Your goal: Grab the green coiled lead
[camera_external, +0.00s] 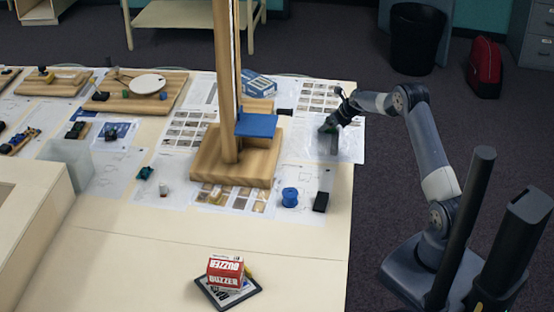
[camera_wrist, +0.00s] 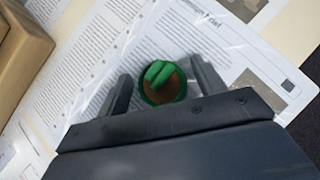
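The green coiled lead (camera_wrist: 162,84) shows in the wrist view as a round green coil with a brown middle and a raised green part on top. It sits over printed paper. My gripper (camera_wrist: 162,82) is open, with one finger to the left of the coil and one to the right. Gaps show between the coil and both fingers. In the external view my gripper (camera_external: 328,140) points down over the paper at the table's right edge. Only a dark green bit of the lead shows there, mostly hidden by the gripper.
A wooden stand (camera_external: 212,168) with a tall post and blue platform (camera_external: 256,125) is left of my gripper. A blue spool (camera_external: 290,197) and a black block (camera_external: 321,201) lie nearer the front. A red buzzer box (camera_external: 225,273) sits at the front. The front table is mostly clear.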

